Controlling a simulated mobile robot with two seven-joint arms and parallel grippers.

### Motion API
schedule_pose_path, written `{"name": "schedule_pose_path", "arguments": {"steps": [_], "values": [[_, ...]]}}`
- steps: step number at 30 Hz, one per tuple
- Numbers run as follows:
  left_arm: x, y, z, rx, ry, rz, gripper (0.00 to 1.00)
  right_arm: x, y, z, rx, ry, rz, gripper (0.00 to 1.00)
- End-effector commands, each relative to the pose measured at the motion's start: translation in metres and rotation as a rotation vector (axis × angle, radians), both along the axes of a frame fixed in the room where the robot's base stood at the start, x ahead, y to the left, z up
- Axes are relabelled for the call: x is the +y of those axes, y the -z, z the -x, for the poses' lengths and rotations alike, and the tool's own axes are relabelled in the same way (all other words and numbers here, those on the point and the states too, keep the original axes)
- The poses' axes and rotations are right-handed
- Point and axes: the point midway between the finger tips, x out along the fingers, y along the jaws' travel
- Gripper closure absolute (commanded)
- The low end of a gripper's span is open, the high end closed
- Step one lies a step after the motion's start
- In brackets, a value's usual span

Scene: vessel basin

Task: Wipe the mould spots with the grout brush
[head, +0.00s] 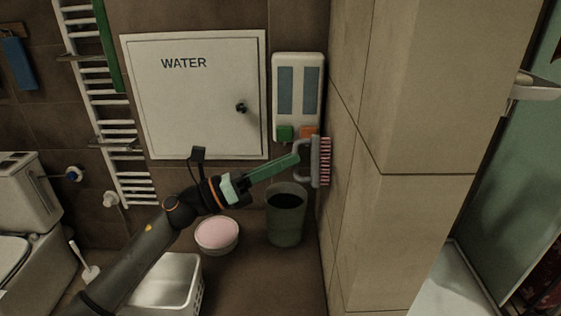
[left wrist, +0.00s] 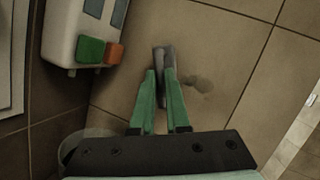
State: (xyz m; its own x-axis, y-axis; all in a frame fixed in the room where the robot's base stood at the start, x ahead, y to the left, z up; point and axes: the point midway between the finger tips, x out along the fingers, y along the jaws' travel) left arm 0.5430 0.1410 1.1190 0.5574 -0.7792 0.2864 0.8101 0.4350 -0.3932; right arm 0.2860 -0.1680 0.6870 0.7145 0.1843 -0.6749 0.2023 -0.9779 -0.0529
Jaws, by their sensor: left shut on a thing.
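The grout brush (head: 315,162) has a grey back and handle and pink bristles. My left gripper (head: 297,161), with long green fingers, is shut on its handle. The bristles face the beige tiled wall on the right; I cannot tell whether they touch it. In the left wrist view the grey brush (left wrist: 162,58) shows between the green fingertips (left wrist: 161,76). A dark smudge that looks like mould spots (left wrist: 199,83) lies on the beige tiles just right of the fingers. In the head view no spots can be made out. My right gripper is not in view.
A white dispenser box (head: 297,90) with green and orange buttons hangs close above the brush. A green bin (head: 286,225), a bowl with pink contents (head: 217,236) and a metal basket (head: 165,285) stand below. The WATER hatch (head: 195,100) is behind.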

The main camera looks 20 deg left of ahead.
Motion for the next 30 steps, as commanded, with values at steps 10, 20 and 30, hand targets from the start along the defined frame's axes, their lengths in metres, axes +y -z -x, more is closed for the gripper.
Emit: {"name": "schedule_pose_path", "arguments": {"steps": [10,20,30], "values": [[-0.005,0.000,0.001,0.000,0.001,-0.001,1.00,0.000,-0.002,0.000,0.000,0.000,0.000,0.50],[-0.011,0.000,0.028,0.000,0.000,-0.001,1.00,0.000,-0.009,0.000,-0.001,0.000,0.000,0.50],[-0.015,-0.001,0.042,0.000,0.001,-0.001,1.00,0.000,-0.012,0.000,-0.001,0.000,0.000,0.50]]}}
